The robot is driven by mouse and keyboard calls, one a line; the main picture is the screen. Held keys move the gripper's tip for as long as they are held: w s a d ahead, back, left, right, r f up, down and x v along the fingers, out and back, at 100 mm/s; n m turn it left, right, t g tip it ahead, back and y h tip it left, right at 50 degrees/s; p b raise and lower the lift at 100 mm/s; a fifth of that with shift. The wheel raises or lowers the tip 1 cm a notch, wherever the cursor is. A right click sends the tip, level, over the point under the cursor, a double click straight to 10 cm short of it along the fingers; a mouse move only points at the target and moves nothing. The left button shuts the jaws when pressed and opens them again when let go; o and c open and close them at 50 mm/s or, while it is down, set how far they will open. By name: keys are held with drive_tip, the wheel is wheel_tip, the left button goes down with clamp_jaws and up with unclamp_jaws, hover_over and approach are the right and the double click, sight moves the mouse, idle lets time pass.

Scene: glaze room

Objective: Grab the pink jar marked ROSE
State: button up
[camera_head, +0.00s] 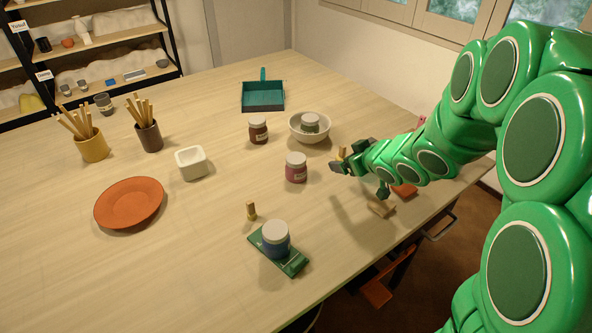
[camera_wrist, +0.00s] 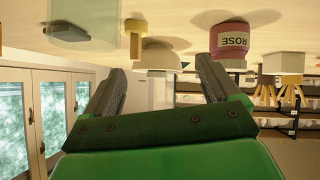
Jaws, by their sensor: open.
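The pink jar (camera_head: 296,172) has a pale lid and a light label, and stands upright on the table near the middle of the head view. In the wrist view nothing is held between the fingers of my gripper (camera_wrist: 160,66); the jar is beyond the right fingertip.
A white bowl (camera_head: 323,138) holding a green jar and a brown jar (camera_head: 258,133) stand behind the pink jar. A blue jar (camera_head: 276,242) stands on a green mat (camera_head: 291,264) in front. A wooden block (camera_head: 380,208) lies below my arm.

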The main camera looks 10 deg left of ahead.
sight(292, 160)
drive_tip(key=a+y, duration=0.1)
drive_tip(key=a, duration=0.2)
drive_tip(key=s+a+f+n+g+y, duration=0.1)
drive_tip(key=a+y, duration=0.1)
drive_tip(key=a, duration=0.1)
drive_tip(key=s+a+n+g+y, duration=0.1)
drive_tip(key=a+y, duration=0.1)
drive_tip(key=a, duration=0.1)
drive_tip(key=shift+s+a+f, duration=0.25)
drive_tip(key=shift+a+f, duration=0.05)
drive_tip(key=shift+f, duration=0.1)
drive_tip(key=shift+w+a+f+y, duration=0.15)
drive_tip(key=shift+a+f, duration=0.05)
drive_tip(key=shift+a, duration=0.2)
drive_tip(key=shift+w+a+f+y, duration=0.15)
drive_tip(key=shift+a, duration=0.2)
drive_tip(key=shift+r+x, duration=0.15)
drive_tip(key=shift+x, duration=1.1)
drive_tip(key=shift+r+x, duration=0.2)
drive_tip(key=shift+x, duration=1.05)
drive_tip(key=shift+w+a+f, duration=0.25)
drive_tip(key=shift+w+a, duration=0.15)
drive_tip(key=shift+a, duration=0.1)
drive_tip(key=c, duration=1.3)
